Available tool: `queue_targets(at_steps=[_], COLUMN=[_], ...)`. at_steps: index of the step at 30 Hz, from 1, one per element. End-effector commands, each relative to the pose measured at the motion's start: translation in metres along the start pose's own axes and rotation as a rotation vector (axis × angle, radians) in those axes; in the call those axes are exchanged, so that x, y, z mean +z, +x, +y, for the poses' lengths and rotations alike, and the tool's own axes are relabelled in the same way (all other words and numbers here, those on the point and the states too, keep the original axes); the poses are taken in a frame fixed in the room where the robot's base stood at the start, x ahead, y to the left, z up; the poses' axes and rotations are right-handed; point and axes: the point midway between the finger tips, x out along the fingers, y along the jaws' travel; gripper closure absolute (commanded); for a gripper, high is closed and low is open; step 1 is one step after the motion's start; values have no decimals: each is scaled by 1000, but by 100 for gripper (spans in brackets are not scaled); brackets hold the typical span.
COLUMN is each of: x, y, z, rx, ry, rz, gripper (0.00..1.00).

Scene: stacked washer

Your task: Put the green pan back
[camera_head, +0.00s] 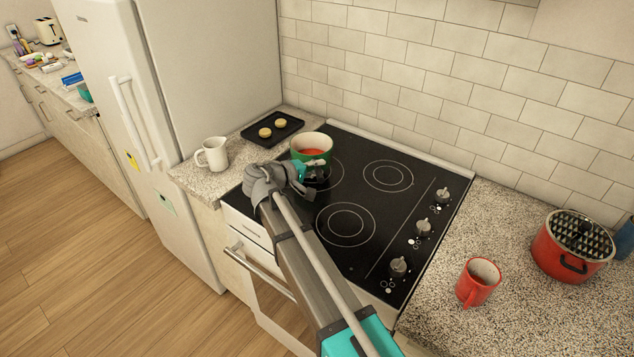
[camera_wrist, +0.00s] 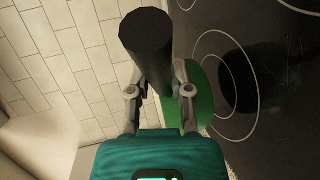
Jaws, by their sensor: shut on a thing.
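The green pan (camera_head: 311,148), with a pale inside and something red in it, is at the back left of the black stovetop (camera_head: 298,210). My gripper (camera_head: 314,170) is at its near side, shut on the pan's black handle. In the wrist view the dark handle (camera_wrist: 147,45) stands between my two fingers (camera_wrist: 158,78), and part of the green pan wall (camera_wrist: 202,95) shows beside them. I cannot tell whether the pan's bottom touches the stovetop. My gripper hides part of the pan in the head view.
A black tray (camera_head: 285,117) with two round pale items lies left of the pan, near the fridge (camera_head: 205,70). A white mug (camera_head: 213,154) stands at the counter's left. A red mug (camera_head: 478,283) and red pot (camera_head: 570,248) stand at right. The tiled wall (camera_head: 440,75) is behind.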

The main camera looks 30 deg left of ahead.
Motion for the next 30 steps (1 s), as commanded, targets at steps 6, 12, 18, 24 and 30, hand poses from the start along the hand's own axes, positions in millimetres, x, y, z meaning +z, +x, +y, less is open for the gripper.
queue_targets(at_steps=[6,12,18,24,30], x=[-1,-1,-5,-6,-6], y=[1,2,8,14,17], z=[0,-1,-8,-23,-36], rx=[2,2,2,2,2], ry=[1,1,1,1,1], rz=[0,0,-1,-1,-1], gripper=[100,100,100,100,100])
